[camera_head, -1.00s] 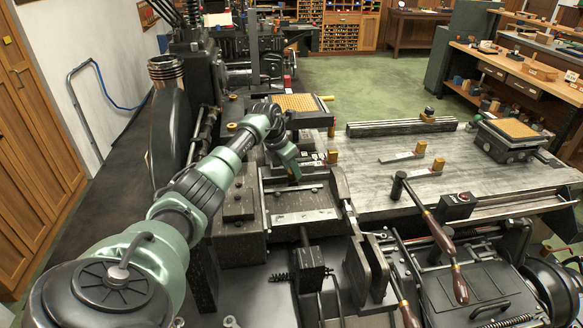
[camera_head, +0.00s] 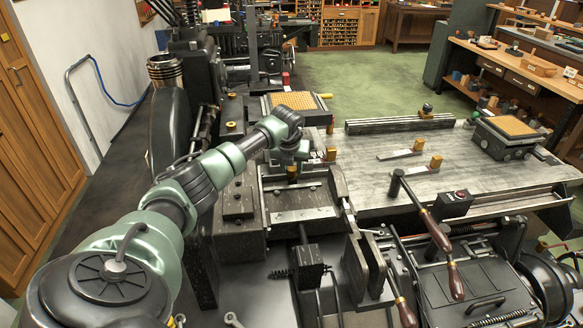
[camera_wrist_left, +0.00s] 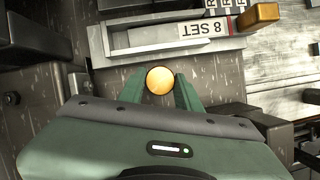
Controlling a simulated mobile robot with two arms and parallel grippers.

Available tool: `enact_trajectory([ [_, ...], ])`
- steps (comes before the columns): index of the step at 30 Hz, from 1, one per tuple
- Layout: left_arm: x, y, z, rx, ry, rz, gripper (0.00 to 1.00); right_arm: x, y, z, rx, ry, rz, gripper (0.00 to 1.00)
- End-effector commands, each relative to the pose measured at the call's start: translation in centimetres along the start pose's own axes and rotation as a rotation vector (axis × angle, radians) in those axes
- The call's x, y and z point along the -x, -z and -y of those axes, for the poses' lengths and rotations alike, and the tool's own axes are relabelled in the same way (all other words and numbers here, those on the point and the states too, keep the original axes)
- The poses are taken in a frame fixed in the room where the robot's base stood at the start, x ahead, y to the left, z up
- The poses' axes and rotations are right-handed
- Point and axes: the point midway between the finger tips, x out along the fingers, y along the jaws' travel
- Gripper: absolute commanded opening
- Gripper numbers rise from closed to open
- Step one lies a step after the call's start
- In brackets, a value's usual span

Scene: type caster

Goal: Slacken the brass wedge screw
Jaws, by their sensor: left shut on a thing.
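The brass wedge screw (camera_wrist_left: 160,80) shows in the left wrist view as a round golden head between the tips of my left gripper (camera_wrist_left: 162,91). The two green fingers are shut on its sides. In the head view the screw (camera_head: 292,172) is a small brass spot just below my left gripper (camera_head: 292,165), at the dark metal block left of the flat bed. The gripper points down at it, and the screw's lower part is hidden. My right gripper is in neither view.
A pale metal tray (camera_wrist_left: 115,38) labelled "8 SET" lies just beyond the screw, with a brass-ended block (camera_wrist_left: 262,15) beside it. A lever with a wooden handle (camera_head: 436,232) rises at the right. The grey bed (camera_head: 470,175) has open room.

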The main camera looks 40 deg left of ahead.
Motion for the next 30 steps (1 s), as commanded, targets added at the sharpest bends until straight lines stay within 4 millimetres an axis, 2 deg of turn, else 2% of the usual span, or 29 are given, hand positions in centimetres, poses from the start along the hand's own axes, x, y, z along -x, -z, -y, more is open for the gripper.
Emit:
enact_trajectory([
  [19,-0.04,0.07,0.01,0.044,-0.019,-0.003,0.0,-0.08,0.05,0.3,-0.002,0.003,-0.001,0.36],
  [20,-0.05,0.07,0.01,0.044,-0.019,-0.003,0.42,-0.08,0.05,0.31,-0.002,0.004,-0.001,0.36],
  [21,-0.04,0.07,0.01,0.044,-0.019,-0.003,0.53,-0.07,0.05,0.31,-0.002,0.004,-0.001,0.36],
  [22,-0.04,0.06,0.01,0.044,-0.019,-0.002,0.55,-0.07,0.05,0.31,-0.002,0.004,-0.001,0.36],
  [30,-0.01,0.03,0.03,0.044,-0.018,-0.001,0.55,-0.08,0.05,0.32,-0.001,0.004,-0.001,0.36],
])
